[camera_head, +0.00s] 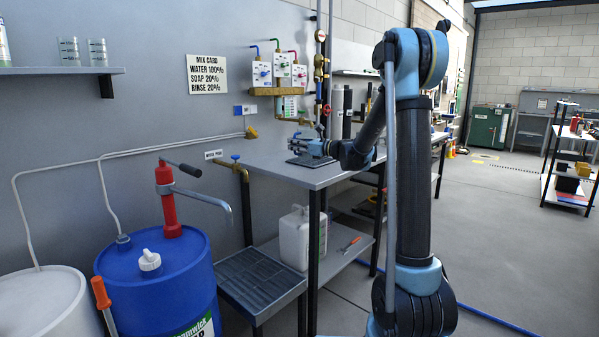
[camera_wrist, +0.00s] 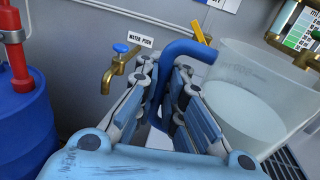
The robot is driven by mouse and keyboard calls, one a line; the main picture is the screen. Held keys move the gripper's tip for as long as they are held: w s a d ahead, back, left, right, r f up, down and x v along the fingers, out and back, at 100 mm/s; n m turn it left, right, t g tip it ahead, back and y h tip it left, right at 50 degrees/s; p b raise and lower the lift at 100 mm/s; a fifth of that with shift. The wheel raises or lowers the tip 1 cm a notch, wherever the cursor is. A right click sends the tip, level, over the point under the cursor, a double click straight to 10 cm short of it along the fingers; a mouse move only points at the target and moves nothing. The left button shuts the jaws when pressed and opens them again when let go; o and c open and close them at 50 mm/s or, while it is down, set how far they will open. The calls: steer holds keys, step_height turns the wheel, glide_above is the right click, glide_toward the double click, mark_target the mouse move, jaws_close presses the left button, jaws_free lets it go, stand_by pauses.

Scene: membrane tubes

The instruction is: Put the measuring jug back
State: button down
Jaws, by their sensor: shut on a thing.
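The measuring jug (camera_wrist: 252,98) is a large translucent vessel with a blue handle (camera_wrist: 190,50), at the right of the wrist view. It looks tilted there, though the camera itself is tilted. My gripper (camera_wrist: 170,92) is shut on the blue handle, with a finger on each side of it. In the head view my gripper (camera_head: 290,149) is low over the grey bench, by a dark mat (camera_head: 308,161). The jug cannot be made out clearly in that view. Whether its base touches anything is hidden.
The bench (camera_head: 270,168) carries dark cylinders (camera_head: 343,108) at the back. A brass tap (camera_head: 238,166) and pipework (camera_head: 278,91) are on the wall. A blue drum (camera_head: 160,285), a red pump (camera_head: 168,200) and a grated stand (camera_head: 262,285) are left. A shelf (camera_head: 60,71) holds two beakers.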

step_height(320, 180, down, 8)
stand_by(0.6)
steer(key=c, duration=1.7)
jaws_free()
steer(key=shift+f, duration=0.1)
steer(key=shift+d, duration=0.15)
